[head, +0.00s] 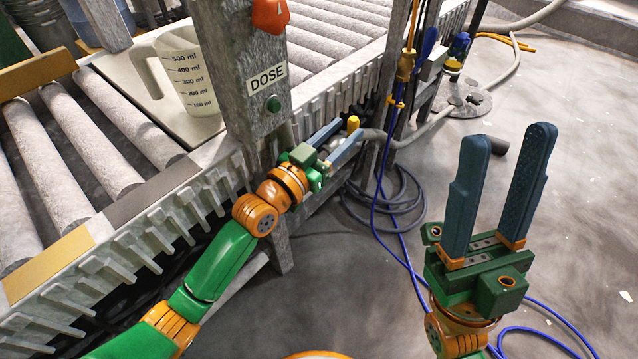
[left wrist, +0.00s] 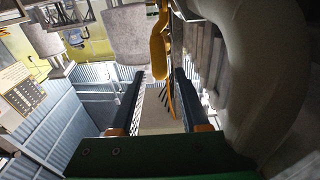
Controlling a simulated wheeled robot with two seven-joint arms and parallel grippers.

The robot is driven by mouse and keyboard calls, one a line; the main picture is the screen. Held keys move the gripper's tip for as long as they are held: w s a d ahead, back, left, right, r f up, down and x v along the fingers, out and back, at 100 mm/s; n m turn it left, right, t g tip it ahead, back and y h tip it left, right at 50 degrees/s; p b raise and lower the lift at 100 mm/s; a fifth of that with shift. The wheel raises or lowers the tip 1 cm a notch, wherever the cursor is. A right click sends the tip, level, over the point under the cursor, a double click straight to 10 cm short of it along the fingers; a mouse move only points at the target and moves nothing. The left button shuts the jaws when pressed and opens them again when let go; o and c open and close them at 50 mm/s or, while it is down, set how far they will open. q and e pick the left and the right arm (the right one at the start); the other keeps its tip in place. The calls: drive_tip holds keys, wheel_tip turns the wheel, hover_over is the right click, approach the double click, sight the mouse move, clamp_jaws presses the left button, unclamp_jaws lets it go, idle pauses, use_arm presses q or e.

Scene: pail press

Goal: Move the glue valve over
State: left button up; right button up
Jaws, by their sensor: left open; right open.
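The glue valve shows as a yellow lever (head: 353,124) on a grey fitting, low on the side of the grey post marked DOSE. A grey hose runs right from near it. My left gripper (head: 346,131) is open at the valve, its fingers pointing toward the lever. In the left wrist view the yellow lever (left wrist: 158,55) stands upright between and beyond the open fingers (left wrist: 160,76). I see no clear contact, and the fingers partly hide the valve body. My right gripper (head: 508,138) is open and empty, pointing up over the floor at the right.
A measuring jug (head: 187,75) stands on a pale plate beside the DOSE post (head: 235,60). The post carries an orange knob (head: 270,14) and a green button (head: 273,104). Roller conveyor (head: 80,135) fills the left. Blue cables and dark hoses loop over the floor; the right floor is mostly clear.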

sight(350, 131)
use_arm(q)
drive_tip(key=shift+w+d+f+b, duration=0.25)
drive_tip(key=shift+w+d+b, duration=0.2)
drive_tip(key=shift+w, duration=0.2)
drive_tip(key=shift+w+d+r, duration=0.1)
drive_tip(key=shift+w+r, duration=0.05)
drive_tip(key=shift+r, duration=0.05)
drive_tip(key=shift+c, duration=1)
clamp_jaws()
drive_tip(key=shift+p+v, duration=0.9)
drive_tip(key=shift+v, duration=0.3)
drive_tip(key=shift+s+a+f, duration=0.25)
drive_tip(key=shift+s+a, duration=0.1)
drive_tip(key=shift+s, duration=0.1)
drive_tip(key=shift+s+a+f, duration=0.3)
drive_tip(key=shift+s+a, duration=0.05)
drive_tip(key=shift+s, duration=0.15)
drive_tip(key=shift+s+f, duration=0.1)
